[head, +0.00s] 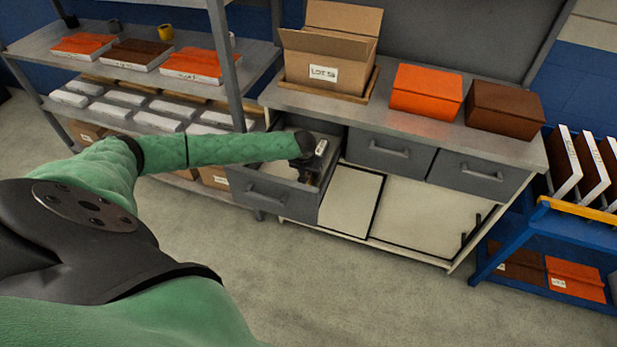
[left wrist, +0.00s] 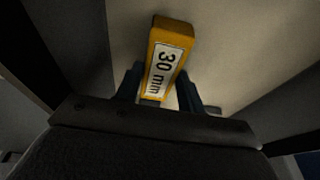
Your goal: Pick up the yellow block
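The yellow block (left wrist: 172,38) shows in the left wrist view, with a white label reading "30 mm". It lies slightly tilted on a pale surface, its lower end between the two fingers of my left gripper (left wrist: 160,88). The fingers are apart, one on each side. The left finger looks close to the block and a narrow gap shows at the right one. In the head view my left gripper (head: 303,172) reaches down into the open drawer (head: 270,197), and I cannot clearly make out the block there. My right gripper is out of view.
The drawer's walls surround my left gripper. Above is a grey worktop (head: 375,112) with an open cardboard box (head: 325,60), an orange box (head: 427,92) and a brown box (head: 504,107). A shelf rack (head: 230,75) stands left, a blue cart (head: 530,222) right.

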